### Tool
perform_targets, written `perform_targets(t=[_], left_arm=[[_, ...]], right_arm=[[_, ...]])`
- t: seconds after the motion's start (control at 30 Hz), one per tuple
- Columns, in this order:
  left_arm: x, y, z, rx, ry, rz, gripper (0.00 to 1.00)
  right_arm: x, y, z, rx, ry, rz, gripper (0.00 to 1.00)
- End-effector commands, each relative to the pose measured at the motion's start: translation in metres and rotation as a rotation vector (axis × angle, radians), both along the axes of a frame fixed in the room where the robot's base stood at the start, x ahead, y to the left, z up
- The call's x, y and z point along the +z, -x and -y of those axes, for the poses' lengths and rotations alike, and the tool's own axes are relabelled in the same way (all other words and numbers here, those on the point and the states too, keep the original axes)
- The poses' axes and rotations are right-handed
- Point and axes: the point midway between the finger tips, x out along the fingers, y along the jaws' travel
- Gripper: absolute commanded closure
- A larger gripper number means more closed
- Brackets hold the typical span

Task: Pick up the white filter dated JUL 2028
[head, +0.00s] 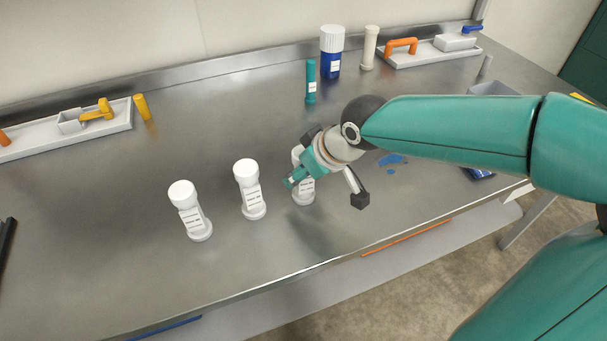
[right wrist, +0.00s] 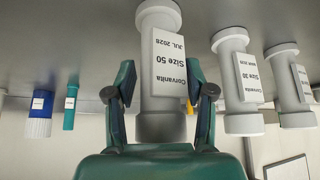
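Three white filters stand upright in a row on the steel table: a left one (head: 190,212), a middle one (head: 250,190) and a right one (head: 304,192), which my gripper partly hides. In the right wrist view, the nearest filter (right wrist: 163,75) has an upside-down label reading Corvanita, Size 50, JUL 2028. My right gripper (head: 325,191) is open around that filter, one finger on each side with visible gaps. It also shows in the right wrist view (right wrist: 163,92). My left gripper is not in view.
A teal cylinder (head: 311,82), a blue bottle with a white cap (head: 331,62) and a beige cylinder (head: 369,48) stand at the back. Trays with an orange handle (head: 401,46) and yellow handle (head: 98,115) lie at the back. Blue spots (head: 392,160) mark the table right of my gripper.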

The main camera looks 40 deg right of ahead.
Motion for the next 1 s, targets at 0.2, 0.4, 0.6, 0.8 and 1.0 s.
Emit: perform_targets(t=[0.2,0.4,0.6,0.8,1.0], left_arm=[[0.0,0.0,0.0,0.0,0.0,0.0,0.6],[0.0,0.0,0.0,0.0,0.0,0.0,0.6],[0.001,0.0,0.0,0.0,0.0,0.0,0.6],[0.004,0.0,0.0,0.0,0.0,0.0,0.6],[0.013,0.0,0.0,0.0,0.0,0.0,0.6]], right_arm=[[0.0,0.0,0.0,0.0,0.0,0.0,0.89],[0.0,0.0,0.0,0.0,0.0,0.001,1.0],[0.003,0.0,0.0,0.0,0.0,0.001,1.0],[0.018,-0.001,0.0,-0.001,0.0,0.003,1.0],[0.054,-0.001,0.0,0.0,0.0,0.007,1.0]])
